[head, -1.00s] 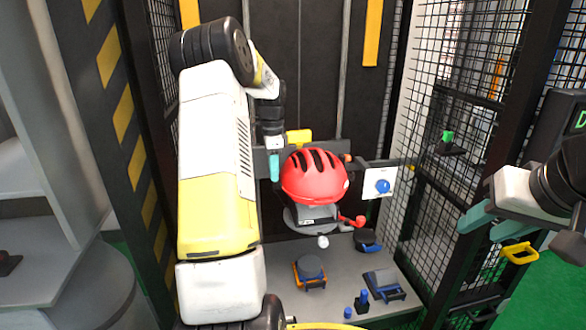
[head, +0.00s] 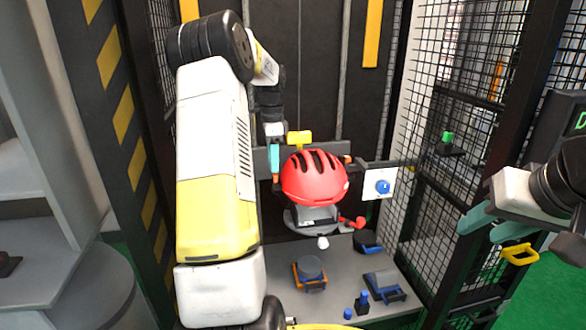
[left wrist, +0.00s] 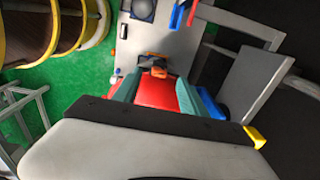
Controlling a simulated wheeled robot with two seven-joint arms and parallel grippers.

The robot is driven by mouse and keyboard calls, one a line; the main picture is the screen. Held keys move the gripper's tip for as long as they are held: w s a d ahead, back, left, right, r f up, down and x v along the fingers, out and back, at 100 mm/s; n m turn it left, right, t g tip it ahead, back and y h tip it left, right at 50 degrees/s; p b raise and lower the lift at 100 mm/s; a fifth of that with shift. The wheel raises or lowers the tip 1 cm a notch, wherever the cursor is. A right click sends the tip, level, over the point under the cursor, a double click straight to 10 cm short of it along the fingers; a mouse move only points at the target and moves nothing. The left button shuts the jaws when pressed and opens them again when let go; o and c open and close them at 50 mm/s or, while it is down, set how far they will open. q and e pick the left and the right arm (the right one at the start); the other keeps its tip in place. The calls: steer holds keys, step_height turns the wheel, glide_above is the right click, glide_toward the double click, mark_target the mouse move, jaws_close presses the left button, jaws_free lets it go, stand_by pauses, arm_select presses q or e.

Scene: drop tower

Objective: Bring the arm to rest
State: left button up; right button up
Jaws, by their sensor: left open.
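My left arm reaches forward over the bench, and its gripper (head: 275,162) hangs just left of the red helmet (head: 314,178). In the left wrist view, the teal fingers of this gripper (left wrist: 156,84) are apart, with the red helmet (left wrist: 155,92) seen between and beyond them. I cannot tell whether a finger touches it. The helmet sits on a grey carrier (head: 312,220). My right gripper (head: 487,224) is at the far right, its two teal fingers apart and empty.
A grey bench (head: 330,262) holds several blue and black fixtures. A blue knob panel (head: 381,184) is right of the helmet. A mesh guard (head: 470,70) stands on the right, and a striped post (head: 122,110) on the left. A yellow handle (head: 519,253) is below my right gripper.

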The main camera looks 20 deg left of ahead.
arm_select(q)
steer(key=shift+r, duration=1.6)
steer(key=shift+d, duration=0.1)
steer(key=s+d+r+n+t, duration=0.3)
steer(key=s+d+r+n, duration=0.2)
steer(key=s+d+r, duration=0.65)
steer(key=s+d+f+n+t, duration=0.1)
steer(key=s+d+n, duration=0.1)
steer(key=s, duration=0.4)
steer(key=s+d+f+n+t+h, duration=0.1)
steer(key=s+d+f+n, duration=0.1)
steer(key=s+d, duration=0.2)
steer(key=s+d+f+n+t+h, duration=0.1)
steer(key=s+d+n, duration=0.1)
steer(key=s, duration=0.6)
steer(key=shift+s+d+f, duration=0.25)
steer(key=shift+d, duration=0.3)
steer(key=shift+a, duration=0.1)
